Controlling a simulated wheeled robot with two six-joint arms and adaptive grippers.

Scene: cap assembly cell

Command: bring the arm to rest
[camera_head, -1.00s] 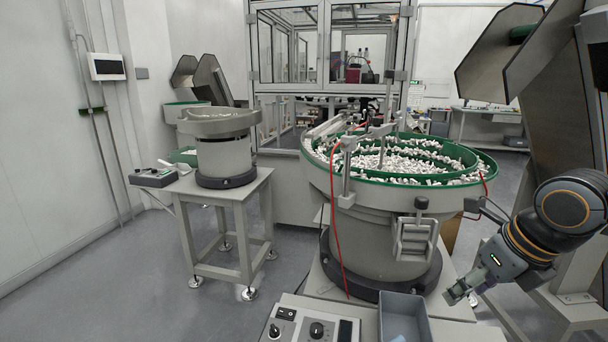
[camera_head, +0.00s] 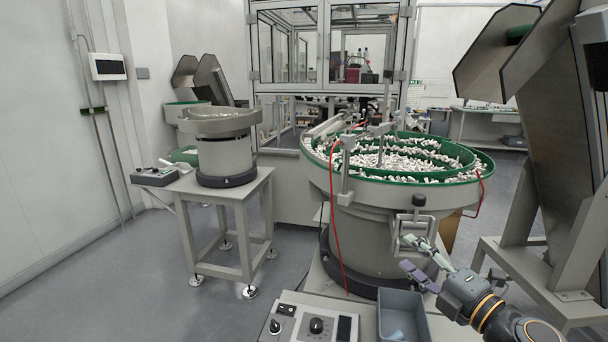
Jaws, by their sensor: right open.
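My right arm comes in from the lower right. My right gripper (camera_head: 418,257) is open and appears empty, its fingers spread to the left in front of the large bowl feeder's lower body. It is above and a little right of the grey bin (camera_head: 387,307). I cannot tell whether a fingertip touches the feeder. My left gripper is not in view.
The large bowl feeder (camera_head: 372,221) has a green track filled with white parts. A control box (camera_head: 302,322) stands at the front beside the grey bin. A hopper (camera_head: 553,150) rises at the right. A smaller feeder (camera_head: 224,157) stands on a table at the left.

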